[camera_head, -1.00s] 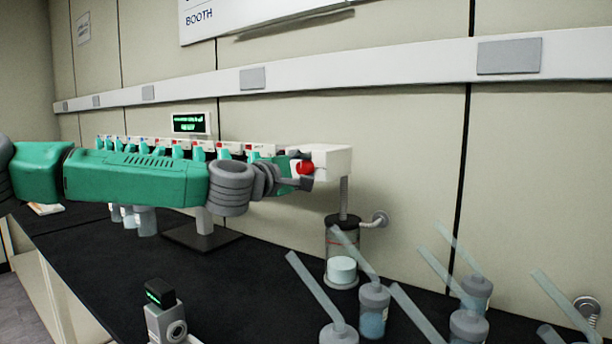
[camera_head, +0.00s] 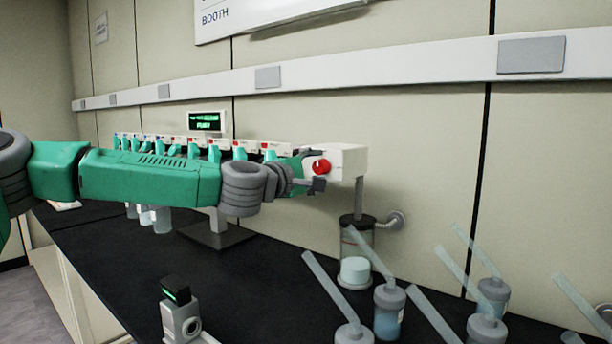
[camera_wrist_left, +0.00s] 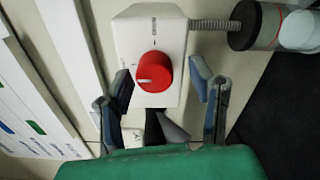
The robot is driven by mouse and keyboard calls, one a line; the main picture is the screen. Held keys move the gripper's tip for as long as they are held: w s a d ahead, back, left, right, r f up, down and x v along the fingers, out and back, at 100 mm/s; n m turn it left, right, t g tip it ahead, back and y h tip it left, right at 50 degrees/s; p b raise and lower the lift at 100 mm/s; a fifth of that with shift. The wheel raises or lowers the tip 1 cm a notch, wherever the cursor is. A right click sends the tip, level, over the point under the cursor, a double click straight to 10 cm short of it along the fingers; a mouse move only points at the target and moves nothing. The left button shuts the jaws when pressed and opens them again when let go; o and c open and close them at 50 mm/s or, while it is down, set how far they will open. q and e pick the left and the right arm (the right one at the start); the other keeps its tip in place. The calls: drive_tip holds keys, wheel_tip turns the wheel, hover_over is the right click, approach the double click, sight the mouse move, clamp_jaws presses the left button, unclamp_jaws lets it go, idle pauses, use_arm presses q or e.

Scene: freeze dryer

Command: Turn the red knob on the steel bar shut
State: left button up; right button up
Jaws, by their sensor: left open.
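The red knob (camera_head: 321,166) sits on the front face of the white end block (camera_head: 348,159) of the bar, at the bar's right end. In the left wrist view the red knob (camera_wrist_left: 153,72) is round with a pale mark line, on the white block (camera_wrist_left: 150,30). My left gripper (camera_head: 317,170) is open at the knob. In the left wrist view its two fingers (camera_wrist_left: 162,80) stand apart, one on each side of the knob, with gaps between them and it. Whether the fingertips reach the knob's depth is hard to tell. My right gripper is not in view.
Several bottles with slanted clear tubes (camera_head: 389,298) stand at front right. A small device (camera_head: 180,314) is at front centre. A display (camera_head: 205,122) stands behind the bar.

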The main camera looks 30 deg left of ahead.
use_arm(q)
drive_tip(key=s+a, duration=0.1)
drive_tip(key=s, duration=1)
drive_tip(key=shift+s+a, duration=0.25)
drive_tip(key=shift+a, duration=0.1)
drive_tip(key=shift+f, duration=0.1)
